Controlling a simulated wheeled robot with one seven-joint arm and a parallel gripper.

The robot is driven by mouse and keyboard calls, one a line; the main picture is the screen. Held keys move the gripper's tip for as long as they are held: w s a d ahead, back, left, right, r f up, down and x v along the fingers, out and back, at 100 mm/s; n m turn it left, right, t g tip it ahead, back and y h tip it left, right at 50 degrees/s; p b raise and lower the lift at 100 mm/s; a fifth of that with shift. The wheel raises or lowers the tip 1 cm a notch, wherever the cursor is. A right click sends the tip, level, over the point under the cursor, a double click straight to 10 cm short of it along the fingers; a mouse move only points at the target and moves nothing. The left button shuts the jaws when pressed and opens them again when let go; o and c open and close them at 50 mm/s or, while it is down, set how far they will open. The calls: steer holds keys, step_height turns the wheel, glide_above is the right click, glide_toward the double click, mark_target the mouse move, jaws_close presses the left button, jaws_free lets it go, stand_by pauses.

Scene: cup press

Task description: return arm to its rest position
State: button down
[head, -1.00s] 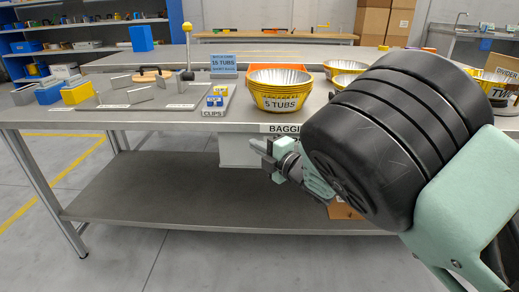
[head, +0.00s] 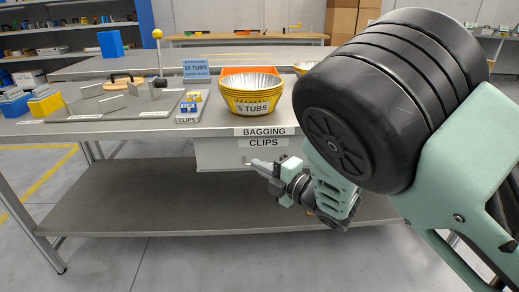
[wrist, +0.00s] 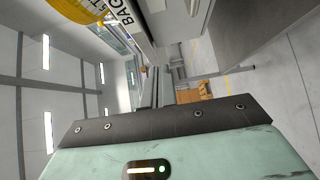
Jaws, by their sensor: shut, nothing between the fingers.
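My gripper (head: 264,169) is shut and empty. It hangs in front of the bench's front edge, just before the pale box under the worktop, below the "BAGGING CLIPS" labels (head: 265,137). I cannot tell whether it touches that box. My black and green arm links fill the right of the head view and hide the bench behind them.
A lower shelf (head: 150,207) is bare. Floor at the left front is clear.

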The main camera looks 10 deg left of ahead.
steer(key=s+d+m+h, duration=0.1)
steer(key=d+m+h, duration=0.75)
steer(key=m, duration=0.35)
steer(key=s+d+r+m+g+h, duration=0.1)
steer(key=s+d+m+g+h, duration=0.3)
steer(key=s, duration=0.6)
steer(key=s+d+r+m+g, duration=0.25)
steer(key=s+d, duration=0.35)
steer(key=s, duration=0.4)
steer(key=s+d+r+m+g+h, duration=0.1)
steer(key=s+d+m+g+h, duration=0.15)
steer(key=s+d, duration=0.55)
steer(key=s+a+r+p, duration=0.1)
steer(key=r+p, duration=1.3)
steer(key=a+r+p, duration=0.2)
steer(key=r+p, duration=1.1)
steer(key=p, duration=0.1)
steer(key=shift+s+r+m+g, duration=0.3)
steer(key=shift+s+r+m, duration=0.1)
steer(key=shift+d, duration=0.1)
